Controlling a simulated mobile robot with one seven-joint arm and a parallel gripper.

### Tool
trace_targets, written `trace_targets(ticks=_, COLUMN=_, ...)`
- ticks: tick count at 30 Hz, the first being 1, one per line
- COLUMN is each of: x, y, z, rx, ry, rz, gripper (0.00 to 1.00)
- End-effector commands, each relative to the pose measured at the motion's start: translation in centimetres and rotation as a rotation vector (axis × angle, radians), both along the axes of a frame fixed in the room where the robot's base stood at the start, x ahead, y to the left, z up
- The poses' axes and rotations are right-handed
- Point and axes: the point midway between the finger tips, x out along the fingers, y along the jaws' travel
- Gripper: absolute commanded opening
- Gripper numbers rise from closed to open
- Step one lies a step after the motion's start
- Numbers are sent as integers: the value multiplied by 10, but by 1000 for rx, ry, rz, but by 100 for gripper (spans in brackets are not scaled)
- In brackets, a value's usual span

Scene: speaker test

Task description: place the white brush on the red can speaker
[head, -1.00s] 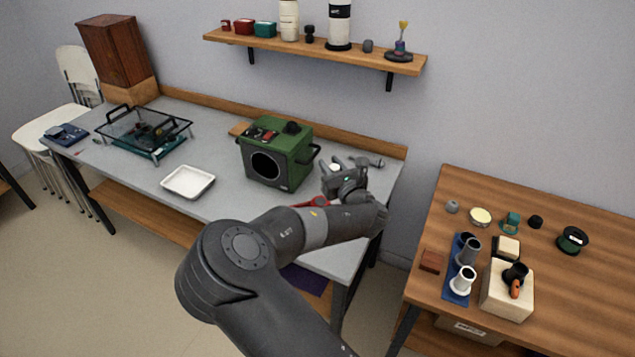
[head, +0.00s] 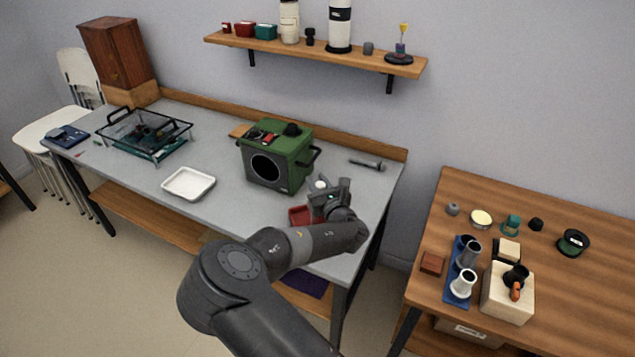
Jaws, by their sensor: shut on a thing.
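My gripper (head: 323,193) is over the right part of the grey bench, in front of the green speaker box. It is shut on a small white thing, which seems to be the white brush (head: 320,184); only its white top shows between the fingers. A red object (head: 299,216) sits on the bench just left of and below the gripper in the picture. It may be the red can speaker, but my gripper and arm partly hide it and its full shape cannot be told. The white thing appears above the bench, apart from the red object.
The green speaker box (head: 262,168) stands close left of my gripper. A white tray (head: 188,184) and a glass-topped rack (head: 145,133) are farther left. A dark grey tool (head: 367,164) lies at the back right. A wooden table (head: 585,285) with several parts stands at the right.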

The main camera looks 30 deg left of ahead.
Motion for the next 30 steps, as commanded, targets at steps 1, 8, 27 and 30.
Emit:
trace_targets(ticks=1, x=0, y=0, z=-1, rx=0, ry=0, rz=0, gripper=27)
trace_targets(ticks=8, x=0, y=0, z=-1, rx=0, ry=0, rz=0, gripper=46)
trace_targets(ticks=27, x=-34, y=-40, z=2, rx=-2, ry=1, rz=-2, gripper=47)
trace_targets(ticks=30, x=-48, y=-57, z=2, rx=-2, ry=1, rz=-3, gripper=47)
